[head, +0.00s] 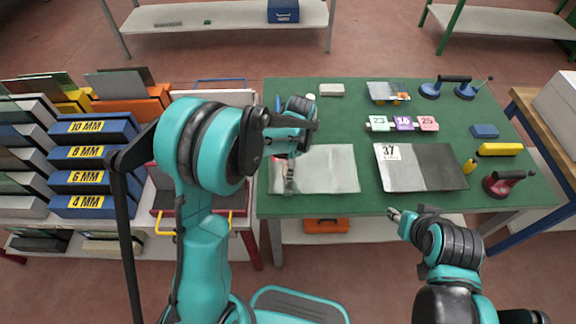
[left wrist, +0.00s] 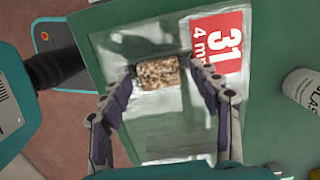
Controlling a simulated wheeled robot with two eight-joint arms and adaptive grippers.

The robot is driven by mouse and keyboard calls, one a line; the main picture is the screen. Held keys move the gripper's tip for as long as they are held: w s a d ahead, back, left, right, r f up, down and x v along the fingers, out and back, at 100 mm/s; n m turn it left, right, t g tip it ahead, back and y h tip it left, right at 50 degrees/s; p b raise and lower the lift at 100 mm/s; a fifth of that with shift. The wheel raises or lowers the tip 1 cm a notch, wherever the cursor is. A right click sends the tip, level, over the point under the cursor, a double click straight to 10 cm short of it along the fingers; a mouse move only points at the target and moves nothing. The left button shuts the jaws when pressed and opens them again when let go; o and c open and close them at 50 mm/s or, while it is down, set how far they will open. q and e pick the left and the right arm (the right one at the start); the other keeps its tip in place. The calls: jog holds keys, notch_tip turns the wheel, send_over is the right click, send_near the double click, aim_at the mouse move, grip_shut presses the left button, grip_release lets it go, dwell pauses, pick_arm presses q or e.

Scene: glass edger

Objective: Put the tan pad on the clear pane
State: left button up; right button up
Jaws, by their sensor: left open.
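The clear pane (head: 335,168) lies flat on the green table, left of the dark pane; it fills the middle of the left wrist view (left wrist: 150,45) and carries a red label (left wrist: 218,48) reading 31. The tan pad (left wrist: 158,73), small and speckled, lies over the pane beside the label, between my left fingertips. My left gripper (left wrist: 164,68) is open, with one finger on each side of the pad; in the head view it points down over the pane's left part (head: 289,178). My right gripper (head: 396,214) is near the table's front edge, its finger opening unclear.
A dark pane (head: 430,167) labelled 37 lies to the right. Numbered tags (head: 402,124) stand behind. Suction lifters (head: 455,87), a blue block (head: 484,131) and a yellow-handled tool (head: 498,149) are at right. A white bottle (left wrist: 303,88) stands close to the pane. Glass racks (head: 92,153) fill the left.

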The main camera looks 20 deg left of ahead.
pick_arm(q)
notch_tip(320, 180, up, 10)
jog(key=d+p, duration=0.1)
jog(key=p, duration=0.2)
jog(key=s+a+r+n+t, duration=0.2)
jog(key=s+r+n+t, duration=0.1)
jog(key=s+n, duration=0.4)
jog(key=s+a+r+n+t+h, duration=0.1)
jog(key=s+a+r+n+t, duration=0.1)
jog(key=s+r+n+t, duration=0.2)
jog(key=s+r+n, duration=0.1)
jog(key=s+n, duration=0.2)
jog(key=s, duration=0.3)
jog(key=shift+r+n+t, duration=0.2)
jog(key=shift+n+t, duration=0.1)
jog(key=shift+n, duration=0.1)
